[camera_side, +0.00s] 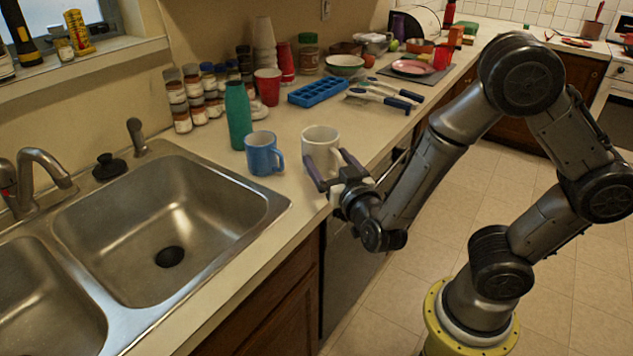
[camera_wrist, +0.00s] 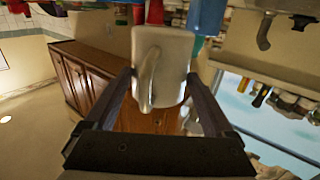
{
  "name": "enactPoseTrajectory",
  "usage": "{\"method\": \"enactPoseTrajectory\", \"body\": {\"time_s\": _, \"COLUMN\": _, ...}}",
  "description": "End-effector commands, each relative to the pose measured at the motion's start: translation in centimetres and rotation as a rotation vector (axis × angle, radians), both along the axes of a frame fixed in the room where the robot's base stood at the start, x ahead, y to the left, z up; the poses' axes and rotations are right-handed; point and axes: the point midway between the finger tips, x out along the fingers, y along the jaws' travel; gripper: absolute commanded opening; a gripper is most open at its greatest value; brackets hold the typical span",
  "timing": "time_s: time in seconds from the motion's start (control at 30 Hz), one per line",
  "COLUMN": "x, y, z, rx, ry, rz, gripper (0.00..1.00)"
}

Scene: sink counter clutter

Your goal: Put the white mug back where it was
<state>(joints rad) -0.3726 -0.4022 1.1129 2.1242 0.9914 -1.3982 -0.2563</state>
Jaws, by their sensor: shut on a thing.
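The white mug (camera_side: 320,140) is upright at the front edge of the counter in the side view. My gripper (camera_side: 326,158) reaches it from the room side, with one dark finger on either side of its lower part. In the wrist view the mug (camera_wrist: 172,50) fills the space between the fingers of my gripper (camera_wrist: 160,76), with its handle facing the camera. My gripper is shut on the mug. I cannot tell whether the mug's base touches the counter.
A blue mug (camera_side: 264,155) stands just left of the white mug, with a teal bottle (camera_side: 238,115) behind it. The sink (camera_side: 165,225) is further left. A blue tray (camera_side: 318,92) and blue-handled tools (camera_side: 385,97) lie behind. Some bare counter (camera_side: 292,128) lies between.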

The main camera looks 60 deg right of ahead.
Motion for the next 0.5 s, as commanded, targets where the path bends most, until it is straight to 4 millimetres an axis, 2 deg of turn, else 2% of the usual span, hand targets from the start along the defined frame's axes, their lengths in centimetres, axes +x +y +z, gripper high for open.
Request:
{"method": "enactPoseTrajectory", "body": {"time_s": 0.1, "x": 1.6, "y": -0.3, "z": -1.9, "rx": -0.002, "ry": -0.001, "rz": -0.004, "gripper": 0.0}}
{"method": "enactPoseTrajectory", "body": {"time_s": 0.2, "x": 2.4, "y": -0.4, "z": -2.8, "rx": -0.001, "ry": -0.004, "rz": -0.002, "gripper": 0.0}}
{"method": "enactPoseTrajectory", "body": {"time_s": 0.37, "x": 3.1, "y": -0.5, "z": -3.6, "rx": -0.001, "ry": -0.004, "rz": -0.001, "gripper": 0.0}}
{"method": "enactPoseTrajectory", "body": {"time_s": 0.5, "x": 3.4, "y": -0.5, "z": -5.5, "rx": -0.001, "ry": -0.002, "rz": 0.0, "gripper": 0.0}}
